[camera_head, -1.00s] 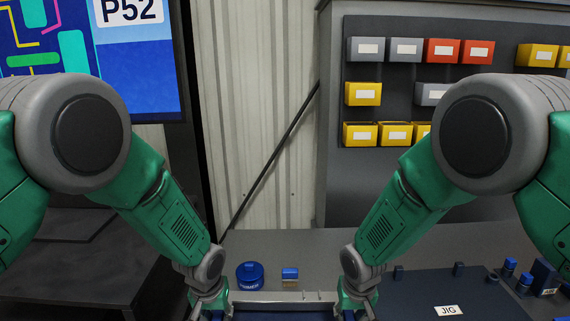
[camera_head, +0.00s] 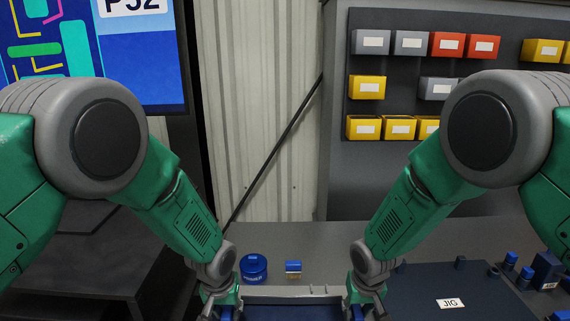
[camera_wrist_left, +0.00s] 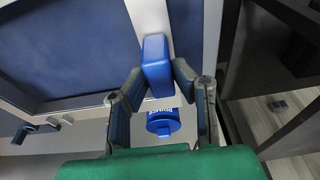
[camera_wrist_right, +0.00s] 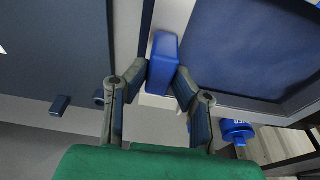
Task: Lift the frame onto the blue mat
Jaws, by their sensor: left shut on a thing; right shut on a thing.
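The pale grey frame shows its far rail (camera_head: 290,290) at the bottom of the head view, between my grippers; the rest is cut off. A dark blue surface (camera_wrist_left: 70,50) fills its opening; I cannot tell whether it belongs to the frame. My left gripper (camera_head: 222,308) is shut on a blue handle (camera_wrist_left: 157,65) at one side of the frame. My right gripper (camera_head: 367,308) is shut on the blue handle (camera_wrist_right: 163,62) at the other side. A dark blue mat-like area (camera_head: 430,285) with a JIG label lies right of the frame.
A blue lidded pot (camera_head: 254,268) and a blue-topped brush-like item (camera_head: 293,269) stand just behind the frame. Small blue pieces (camera_head: 526,275) and a dark blue box (camera_head: 546,269) are at the right. Bins (camera_head: 366,88) hang on the back panel.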

